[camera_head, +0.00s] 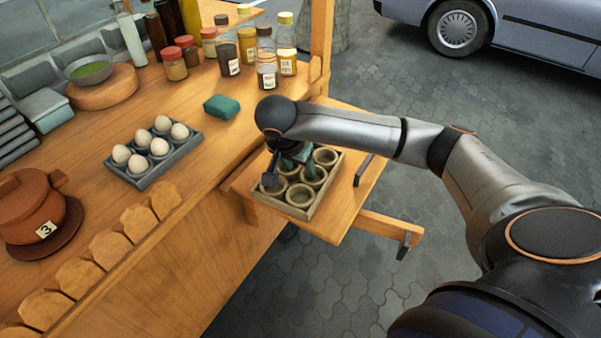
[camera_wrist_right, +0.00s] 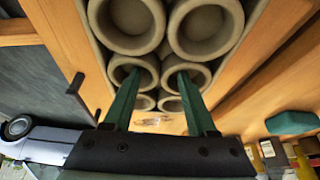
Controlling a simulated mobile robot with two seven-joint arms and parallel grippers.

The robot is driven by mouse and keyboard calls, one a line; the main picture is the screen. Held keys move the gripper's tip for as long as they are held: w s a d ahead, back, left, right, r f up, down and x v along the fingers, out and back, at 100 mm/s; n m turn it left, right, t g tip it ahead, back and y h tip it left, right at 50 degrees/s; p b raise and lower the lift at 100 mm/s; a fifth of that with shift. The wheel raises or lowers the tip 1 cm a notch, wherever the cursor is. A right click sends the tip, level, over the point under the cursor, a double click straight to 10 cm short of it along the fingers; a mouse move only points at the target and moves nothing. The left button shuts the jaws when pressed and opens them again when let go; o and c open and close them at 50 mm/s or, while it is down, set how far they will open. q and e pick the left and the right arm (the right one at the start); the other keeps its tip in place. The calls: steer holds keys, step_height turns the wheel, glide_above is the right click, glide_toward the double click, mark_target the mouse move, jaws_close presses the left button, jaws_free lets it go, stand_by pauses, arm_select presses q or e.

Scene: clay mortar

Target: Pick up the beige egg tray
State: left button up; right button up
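The beige egg tray (camera_head: 326,187) lies on a wooden side shelf in the head view. It has several round cups, and those that show look empty. My right gripper (camera_head: 290,170) is over the tray's far left part, pointing down, and hides some of the cups. In the right wrist view my right gripper (camera_wrist_right: 160,78) has its two green fingers apart, with the tips over neighbouring cups of the tray (camera_wrist_right: 240,25). Nothing shows held between the fingers. I cannot tell whether the tips touch the cups. My left gripper is not in view.
The wooden shelf (camera_head: 352,205) has a dark handle (camera_head: 363,170) right of the tray. On the counter are a grey tray with white eggs (camera_head: 147,175), a green sponge (camera_head: 222,107), a brown pot (camera_head: 30,205) and several jars and bottles. A car (camera_head: 545,35) stands behind.

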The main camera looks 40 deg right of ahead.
jaws_close()
stand_by(0.7)
